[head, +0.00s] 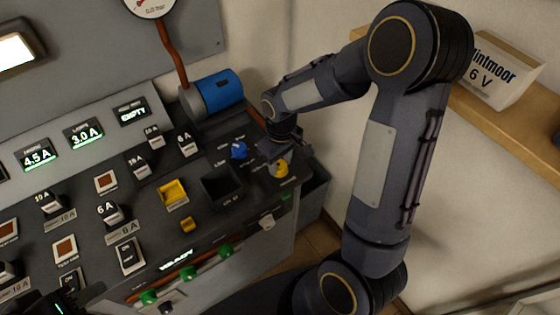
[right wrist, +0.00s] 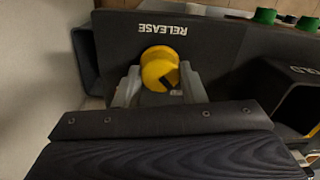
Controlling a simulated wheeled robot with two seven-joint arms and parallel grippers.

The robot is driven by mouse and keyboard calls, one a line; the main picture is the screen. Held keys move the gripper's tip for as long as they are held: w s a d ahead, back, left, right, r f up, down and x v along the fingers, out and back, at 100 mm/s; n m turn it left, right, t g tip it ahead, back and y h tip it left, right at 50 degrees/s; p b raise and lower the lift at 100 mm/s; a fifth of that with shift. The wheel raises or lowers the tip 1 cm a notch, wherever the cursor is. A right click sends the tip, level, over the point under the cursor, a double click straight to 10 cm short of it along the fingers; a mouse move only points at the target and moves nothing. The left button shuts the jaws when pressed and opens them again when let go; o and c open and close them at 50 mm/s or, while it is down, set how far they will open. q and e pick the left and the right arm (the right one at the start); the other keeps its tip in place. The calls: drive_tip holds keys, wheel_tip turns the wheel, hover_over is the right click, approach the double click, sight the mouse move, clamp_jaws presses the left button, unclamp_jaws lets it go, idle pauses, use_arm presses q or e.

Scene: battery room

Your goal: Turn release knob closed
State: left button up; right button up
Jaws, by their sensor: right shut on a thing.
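The release knob is a round yellow knob (right wrist: 158,66) on the dark panel, beside the upside-down word RELEASE in the right wrist view. Its dark notch points to the lower right there. In the head view the yellow knob (head: 281,170) sits near the panel's right end, partly hidden by my gripper. My right gripper (head: 279,160) is shut on the knob, with one grey finger on each side of it in the right wrist view (right wrist: 160,84). A dark part of my left gripper (head: 62,303) shows at the bottom left edge of the head view; its fingers cannot be made out.
A blue knob (head: 239,150) and an open black bin (head: 222,186) lie left of the release knob. Green knobs (head: 187,272) line the front edge. A box (head: 499,70) sits on the wooden shelf (head: 520,128) at right.

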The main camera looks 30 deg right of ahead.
sight(280, 164)
drive_tip(key=shift+n, duration=0.3)
drive_tip(key=o, duration=1)
drive_tip(key=shift+r, duration=0.1)
wheel_tip(280, 164, up, 7)
drive_tip(key=shift+w+d, duration=0.1)
drive_tip(key=shift+r, duration=0.3)
